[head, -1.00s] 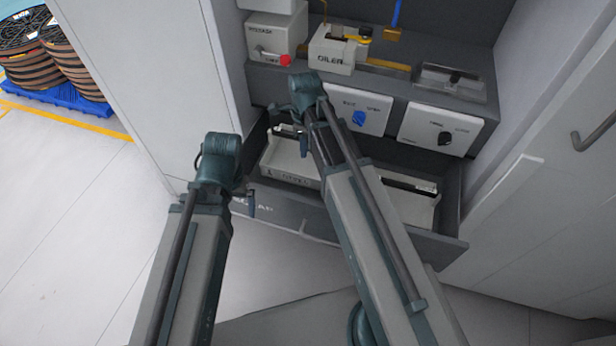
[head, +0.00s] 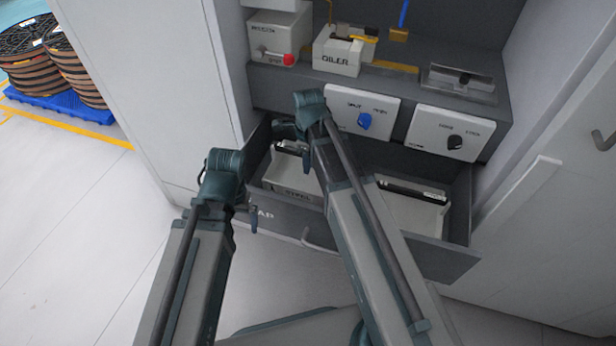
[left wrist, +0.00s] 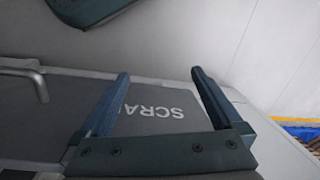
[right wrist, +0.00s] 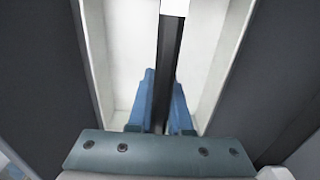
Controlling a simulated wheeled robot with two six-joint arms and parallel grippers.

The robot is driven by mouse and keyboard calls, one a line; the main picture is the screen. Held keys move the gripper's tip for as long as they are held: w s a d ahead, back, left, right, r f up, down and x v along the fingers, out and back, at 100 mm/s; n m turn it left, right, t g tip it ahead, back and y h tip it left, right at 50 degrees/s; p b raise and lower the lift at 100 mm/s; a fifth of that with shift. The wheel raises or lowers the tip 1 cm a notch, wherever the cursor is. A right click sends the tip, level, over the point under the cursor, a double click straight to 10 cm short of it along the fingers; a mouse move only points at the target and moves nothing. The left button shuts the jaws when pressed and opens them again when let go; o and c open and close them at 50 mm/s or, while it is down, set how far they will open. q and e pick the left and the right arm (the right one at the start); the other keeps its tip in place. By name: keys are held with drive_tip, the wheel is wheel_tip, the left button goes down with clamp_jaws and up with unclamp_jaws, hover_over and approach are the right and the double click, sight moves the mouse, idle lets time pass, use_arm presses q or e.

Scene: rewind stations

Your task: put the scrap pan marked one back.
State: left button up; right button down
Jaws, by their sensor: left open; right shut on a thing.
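An open grey drawer (head: 420,252) holds two white scrap pans side by side, each with a dark bar across it. My right gripper (head: 297,147) is over the left pan (head: 292,190). In the right wrist view its blue fingers (right wrist: 162,105) are shut on the dark bar (right wrist: 168,50) of that white pan (right wrist: 120,50). The left pan's front lettering is too blurred to read, and my right arm hides its right part. The right pan (head: 408,213) stands free. My left gripper (head: 250,208) is open and empty at the drawer front, marked SCRAP in the left wrist view (left wrist: 155,110).
Above the drawer are a panel with a blue knob (head: 364,121) and one with a black knob (head: 454,142). An oiler box (head: 336,55) and a box with a red knob (head: 275,40) stand on the shelf. Reels (head: 30,55) sit on a blue pallet far left.

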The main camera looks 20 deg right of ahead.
sight(308, 178)
drive_tip(key=shift+f+b, duration=2.25)
drive_tip(key=shift+b, duration=0.05)
drive_tip(key=shift+f, duration=0.15)
drive_tip(key=c, duration=0.8)
unclamp_jaws()
drive_tip(key=shift+c, duration=0.2)
drive_tip(key=r+p, duration=0.8)
drive_tip(key=d+r+p, duration=0.1)
drive_tip(key=r+p, duration=0.3)
drive_tip(key=shift+r, duration=0.4)
drive_tip(key=shift+r+p, duration=0.5)
drive_tip(key=shift+p, duration=0.25)
